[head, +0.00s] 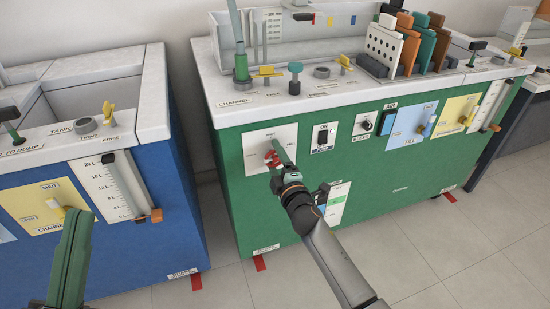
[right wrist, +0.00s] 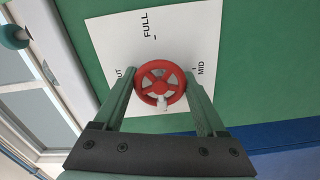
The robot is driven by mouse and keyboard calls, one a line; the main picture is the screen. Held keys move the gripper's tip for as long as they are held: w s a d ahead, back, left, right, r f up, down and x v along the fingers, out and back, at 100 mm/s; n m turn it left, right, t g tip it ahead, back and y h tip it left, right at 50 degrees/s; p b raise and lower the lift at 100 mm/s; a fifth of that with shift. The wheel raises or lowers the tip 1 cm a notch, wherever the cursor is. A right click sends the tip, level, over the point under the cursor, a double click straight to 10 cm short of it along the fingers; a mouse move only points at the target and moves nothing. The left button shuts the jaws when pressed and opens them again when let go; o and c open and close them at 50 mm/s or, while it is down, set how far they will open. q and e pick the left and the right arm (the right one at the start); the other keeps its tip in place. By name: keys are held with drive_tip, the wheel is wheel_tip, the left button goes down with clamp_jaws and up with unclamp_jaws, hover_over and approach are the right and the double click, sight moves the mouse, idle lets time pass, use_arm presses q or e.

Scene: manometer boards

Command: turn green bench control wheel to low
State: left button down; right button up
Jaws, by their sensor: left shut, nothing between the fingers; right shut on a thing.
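The red control wheel (head: 270,158) is on a white plate (head: 287,135) on the green bench's front, at the left. In the right wrist view the spoked wheel (right wrist: 152,74) lies between the fingers of my right gripper (right wrist: 160,88), which is shut on its rim. A small white piece (right wrist: 163,103) at the wheel's lower edge lies beside a partly hidden label starting with L. FULL, MID and part of SHUT show around the wheel. In the head view my right gripper (head: 278,158) partly hides the wheel. My left gripper (head: 82,222) is shut and empty, before the blue bench.
The green bench (head: 380,185) also carries an ON switch (head: 323,138), a black knob (head: 367,125) and a yellow FILL-side panel (head: 455,115). The blue bench (head: 140,240) stands to the left, across a narrow gap. Floor is clear in front at the right.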

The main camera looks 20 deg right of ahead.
idle(0.5)
drive_tip(key=o, duration=1.3)
use_arm(q)
drive_tip(key=shift+r, duration=0.1)
use_arm(e)
drive_tip(key=shift+s, duration=0.15)
drive_tip(key=shift+s, duration=0.3)
use_arm(q)
drive_tip(key=shift+w+a+n+y+p, duration=0.15)
drive_tip(key=shift+w+n+y+p, duration=0.45)
drive_tip(key=shift+y+p, duration=0.45)
use_arm(e)
drive_tip(key=s, duration=1.1)
drive_tip(key=shift+s+d, duration=0.25)
drive_tip(key=shift+s, duration=0.1)
use_arm(q)
drive_tip(key=shift+r, duration=0.2)
